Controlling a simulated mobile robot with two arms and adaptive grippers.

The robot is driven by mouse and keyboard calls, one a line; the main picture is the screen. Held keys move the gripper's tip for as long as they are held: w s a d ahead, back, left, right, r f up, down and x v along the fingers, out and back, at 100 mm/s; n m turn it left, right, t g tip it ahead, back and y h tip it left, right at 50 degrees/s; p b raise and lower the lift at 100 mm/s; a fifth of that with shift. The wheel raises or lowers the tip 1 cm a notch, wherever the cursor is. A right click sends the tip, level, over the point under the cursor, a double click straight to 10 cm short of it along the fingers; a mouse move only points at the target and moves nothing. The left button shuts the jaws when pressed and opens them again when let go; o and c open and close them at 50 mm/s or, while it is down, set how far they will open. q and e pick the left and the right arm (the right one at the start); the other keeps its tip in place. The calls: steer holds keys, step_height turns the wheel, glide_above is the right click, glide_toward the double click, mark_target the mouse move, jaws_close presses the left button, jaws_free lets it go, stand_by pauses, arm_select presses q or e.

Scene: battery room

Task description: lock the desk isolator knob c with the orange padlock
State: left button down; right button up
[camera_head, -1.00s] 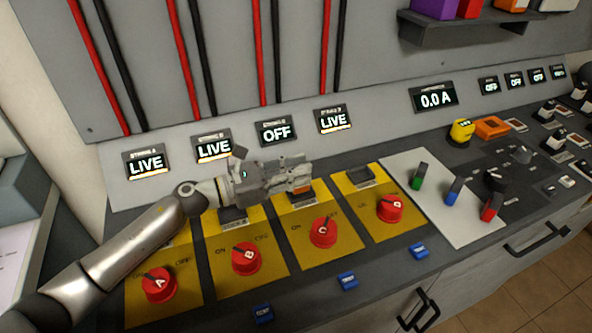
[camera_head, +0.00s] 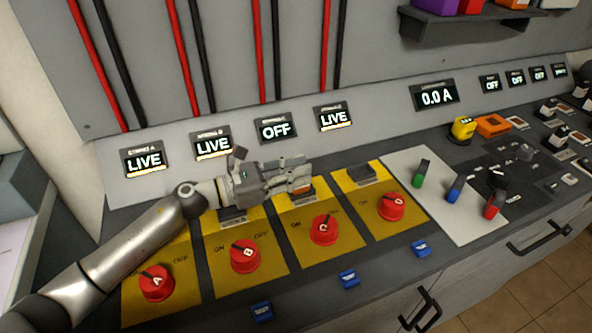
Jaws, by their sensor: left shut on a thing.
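Knob C (camera_head: 323,229) is a red rotary knob on a yellow plate (camera_head: 345,248) on the sloping desk, third from the left. The display above it (camera_head: 276,129) reads OFF. My left gripper (camera_head: 300,180) is over the upper part of plate C, above and behind the knob. It is shut on a small orange thing, seemingly the orange padlock (camera_head: 302,190), of which only a little shows between the fingers. The dark hasp area behind knob C is partly hidden by the gripper; I cannot tell whether the padlock touches it. My right gripper is not in view.
Red knobs A (camera_head: 156,282), B (camera_head: 245,256) and D (camera_head: 392,207) stand on similar plates; their displays read LIVE. Blue tags (camera_head: 348,278) lie along the front edge. A pale panel with coloured switches (camera_head: 455,187) is to the right, with a yellow device (camera_head: 463,129) behind it.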

arm_select(q)
steer(key=shift+f, duration=0.15)
steer(key=c, duration=1.6)
jaws_free()
steer(key=shift+a, duration=0.1)
